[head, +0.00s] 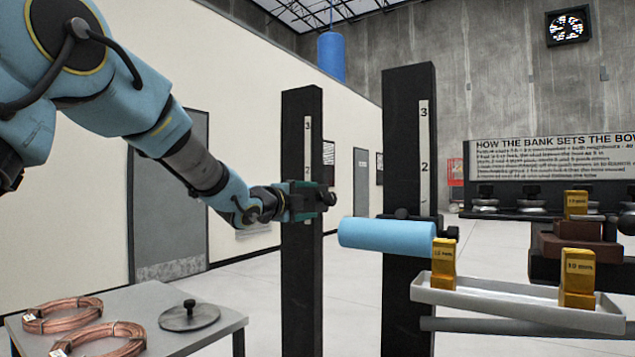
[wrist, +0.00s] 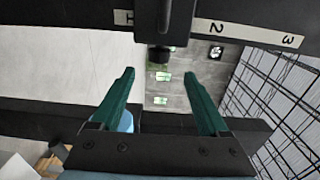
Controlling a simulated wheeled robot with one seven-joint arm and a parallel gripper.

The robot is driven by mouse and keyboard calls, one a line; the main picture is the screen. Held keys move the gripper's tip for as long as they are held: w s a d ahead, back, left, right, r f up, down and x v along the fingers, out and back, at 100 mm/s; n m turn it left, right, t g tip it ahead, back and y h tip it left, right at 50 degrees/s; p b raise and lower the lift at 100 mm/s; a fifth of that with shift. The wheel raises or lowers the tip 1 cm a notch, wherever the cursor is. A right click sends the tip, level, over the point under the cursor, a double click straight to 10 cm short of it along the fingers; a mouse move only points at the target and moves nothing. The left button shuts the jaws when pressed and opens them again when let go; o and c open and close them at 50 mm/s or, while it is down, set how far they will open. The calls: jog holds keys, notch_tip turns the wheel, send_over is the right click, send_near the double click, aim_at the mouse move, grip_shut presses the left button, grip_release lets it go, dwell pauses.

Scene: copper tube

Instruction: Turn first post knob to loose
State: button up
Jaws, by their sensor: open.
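The left black post (head: 301,120) stands upright with a white number scale on its side. A small dark knob (head: 328,199) shows at the gripper's far side, a little below the "2" mark. My gripper (head: 312,197), with green fingers, reaches from the left across this post. In the wrist view my gripper (wrist: 159,73) is open, with its fingers apart. I see no contact. The right black post (head: 409,120) carries a scale and a light blue roller (head: 388,235).
A grey table (head: 170,300) at lower left holds copper coils (head: 100,340) and a lidded disc (head: 189,316). A white tray (head: 515,303) with yellow blocks (head: 577,277) is at lower right.

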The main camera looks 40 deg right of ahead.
aim_at(327, 200)
jog(key=p+x, duration=0.3)
jog(key=x, duration=0.7)
jog(key=shift+d, duration=0.3)
grip_shut()
